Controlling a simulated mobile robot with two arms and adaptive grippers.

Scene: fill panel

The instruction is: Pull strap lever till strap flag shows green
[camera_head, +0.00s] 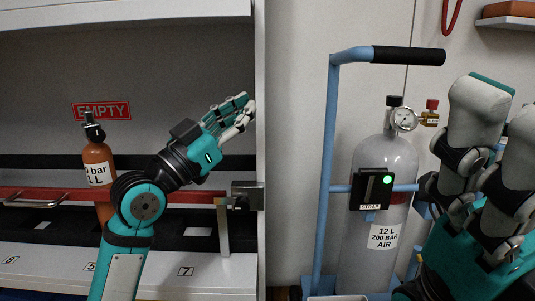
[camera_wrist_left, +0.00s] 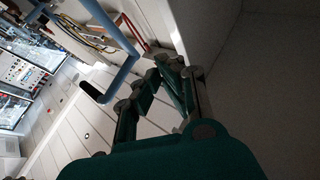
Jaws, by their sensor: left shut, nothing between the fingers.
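The black strap box (camera_head: 371,188), labelled STRAP, sits across the front of a grey air cylinder (camera_head: 385,240) on a blue trolley. The round strap flag (camera_head: 387,179) on the box shows green. I cannot make out the strap lever apart from the dark box. My left gripper (camera_head: 240,110) is shut and empty, raised in front of the rack's right side, left of the trolley and apart from it. Its fingers also show in the left wrist view (camera_wrist_left: 172,68).
The trolley's blue frame with a black handle (camera_head: 408,55) rises beside the cylinder, which has a gauge (camera_head: 403,119) on top. An orange cylinder (camera_head: 98,163) stands in the rack behind a red bar (camera_head: 60,195). A white upright (camera_head: 259,80) separates rack and trolley.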

